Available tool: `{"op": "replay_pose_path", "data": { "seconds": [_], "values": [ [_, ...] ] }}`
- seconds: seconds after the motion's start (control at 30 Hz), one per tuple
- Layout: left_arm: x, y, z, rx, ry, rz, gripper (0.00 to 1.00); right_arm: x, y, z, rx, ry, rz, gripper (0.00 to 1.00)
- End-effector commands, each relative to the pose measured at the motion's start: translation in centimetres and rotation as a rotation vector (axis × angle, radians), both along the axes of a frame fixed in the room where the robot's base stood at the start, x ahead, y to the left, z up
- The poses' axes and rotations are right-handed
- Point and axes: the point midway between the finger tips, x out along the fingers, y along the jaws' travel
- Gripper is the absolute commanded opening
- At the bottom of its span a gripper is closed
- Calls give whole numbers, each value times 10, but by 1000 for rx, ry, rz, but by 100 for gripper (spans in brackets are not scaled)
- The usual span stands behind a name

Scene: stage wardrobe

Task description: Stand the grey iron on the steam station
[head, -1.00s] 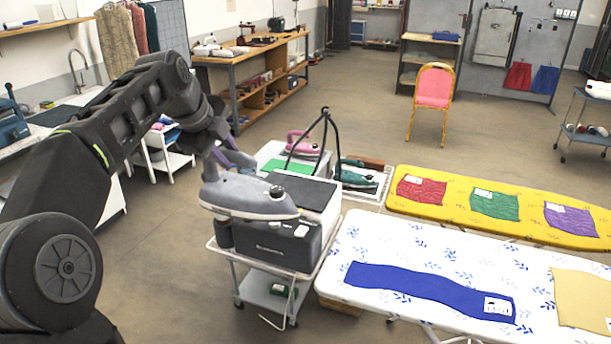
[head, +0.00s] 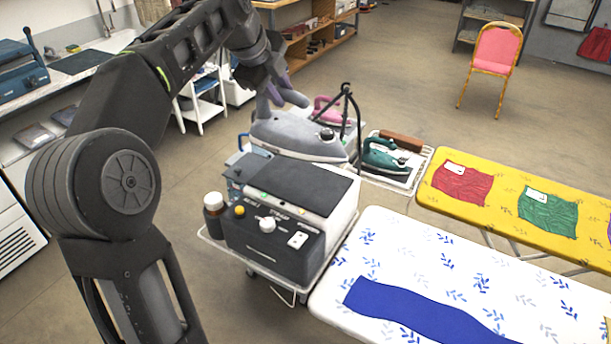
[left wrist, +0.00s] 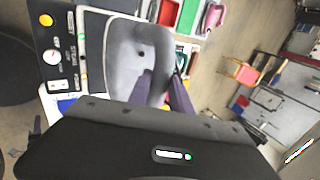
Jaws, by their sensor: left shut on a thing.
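The grey iron (head: 290,135) is held by my left gripper (head: 278,97), whose purple fingers are shut on it from above. In the head view it hangs at the far side of the steam station, and I cannot tell whether it touches anything. The steam station (head: 275,236) is a dark box with a black pad (head: 299,187) on top and knobs on its front panel. It stands on a small white cart (head: 210,240). In the left wrist view the iron (left wrist: 128,60) lies between the fingers (left wrist: 163,88), beside the panel. My right gripper is not in view.
A teal iron (head: 383,156) and a pink iron (head: 325,108) stand behind the station, near a black cord stand (head: 346,95). A white ironing board (head: 390,240) with blue cloth is at right.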

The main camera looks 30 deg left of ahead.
Motion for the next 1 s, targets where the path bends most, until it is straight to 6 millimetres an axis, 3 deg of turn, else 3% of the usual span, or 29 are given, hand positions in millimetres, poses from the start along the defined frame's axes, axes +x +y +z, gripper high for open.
{"op": "replay_pose_path", "data": {
  "seconds": [0.27,0.7,1.0],
  "values": [
    [0,0,0,1,-7,1,0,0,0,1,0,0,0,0],
    [1,0,-53,0,-7,1,0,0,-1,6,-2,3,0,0],
    [1,0,-55,1,-8,1,0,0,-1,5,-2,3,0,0]
  ]
}}
